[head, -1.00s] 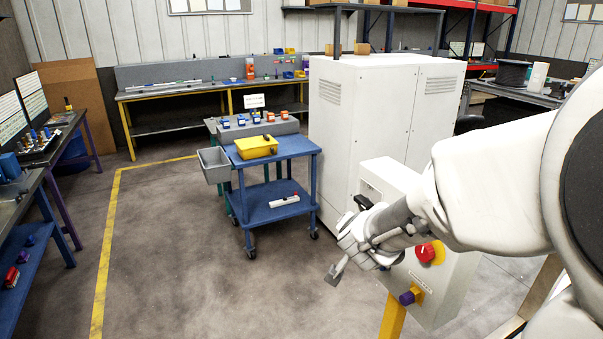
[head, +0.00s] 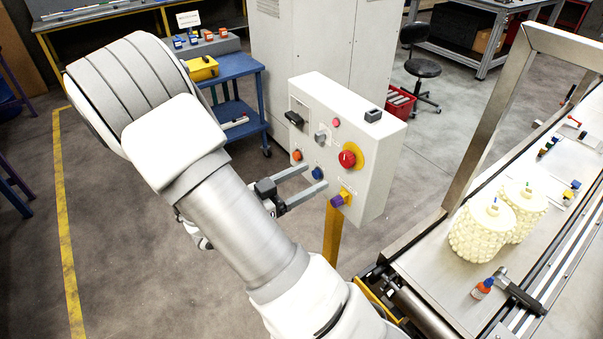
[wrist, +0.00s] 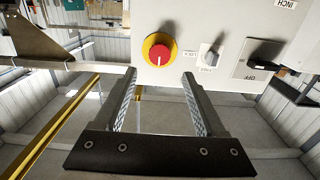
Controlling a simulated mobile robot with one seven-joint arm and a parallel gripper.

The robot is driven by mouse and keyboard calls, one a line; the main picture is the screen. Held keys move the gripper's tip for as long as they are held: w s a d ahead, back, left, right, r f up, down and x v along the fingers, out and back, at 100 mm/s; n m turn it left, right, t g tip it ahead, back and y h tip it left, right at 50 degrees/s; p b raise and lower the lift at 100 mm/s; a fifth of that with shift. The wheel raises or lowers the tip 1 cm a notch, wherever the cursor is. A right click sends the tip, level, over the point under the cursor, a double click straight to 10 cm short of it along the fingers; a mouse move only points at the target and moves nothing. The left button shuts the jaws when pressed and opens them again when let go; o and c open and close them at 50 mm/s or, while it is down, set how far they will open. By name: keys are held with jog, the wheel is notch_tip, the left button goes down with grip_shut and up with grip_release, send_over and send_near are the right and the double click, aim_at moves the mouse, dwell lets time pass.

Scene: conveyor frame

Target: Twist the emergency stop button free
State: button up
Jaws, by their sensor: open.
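The emergency stop button (head: 347,158) is a red mushroom head on a yellow round backing on the front of a pale control box (head: 382,150). In the wrist view the red button (wrist: 160,54) stands just beyond the fingertips, roughly centred between them. My gripper (head: 316,177) is open in front of the box, its two fingers pointing at the panel. In the wrist view nothing is between the fingers of my gripper (wrist: 159,74). I cannot tell the exact gap from fingertips to button.
Close by on the panel are a grey selector (head: 320,136), a black handle (head: 293,118), an orange button (head: 296,155) and a purple knob (head: 337,200). A conveyor (head: 430,270) with cream parts stands at right. A blue cart (head: 235,85) is behind. Floor at left is clear.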

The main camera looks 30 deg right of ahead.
aim_at(344, 161)
jog(key=d, duration=0.4)
jog(key=d+b, duration=0.1)
jog(key=d, duration=0.3)
jog(key=shift+w+d, duration=0.2)
jog(key=shift+d, duration=0.05)
jog(key=shift+w+d, duration=0.1)
jog(key=shift+d, duration=0.15)
jog(key=shift+c, duration=0.6)
jog(key=c, duration=0.6)
jog(key=m, duration=0.7)
jog(key=shift+a, duration=0.1)
jog(key=shift+c, duration=0.2)
jog(key=shift+a, duration=0.35)
jog(key=o, duration=1)
jog(key=shift+a, duration=0.15)
